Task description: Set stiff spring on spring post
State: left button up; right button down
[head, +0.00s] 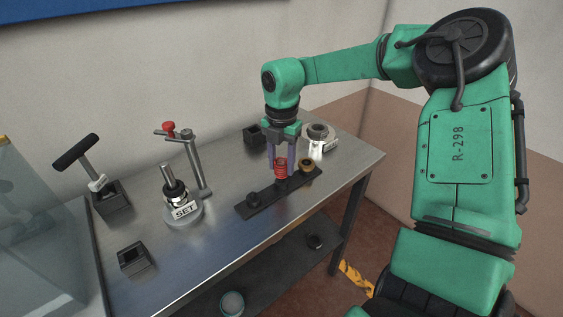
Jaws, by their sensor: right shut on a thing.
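My right gripper (281,163) points straight down over the long dark rack (266,193). Its fingers are shut on a red spring (281,170) at the middle of the rack. I cannot tell whether the spring is touching its seat or just above it. A black piece (254,198) stands at the rack's left end and a brass-coloured one (307,164) at its right end. A round fixture labelled SET (184,212) with an upright metal post (168,173) stands to the left of the rack. No label marks the stiff spring. My left gripper is not in view.
A stand with a red knob (169,128) rises behind the SET fixture. A black T-handled tool (77,152) sits in a block at the left. A dark open box (133,259) is near the front edge, and a ringed fixture (319,131) stands at the back right.

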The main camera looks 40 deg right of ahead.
jog(key=shift+f+b, duration=0.9)
jog(key=shift+f, duration=0.25)
jog(key=shift+c, duration=1.4)
grip_release()
notch_tip(320, 180, up, 15)
jog(key=shift+f, duration=0.15)
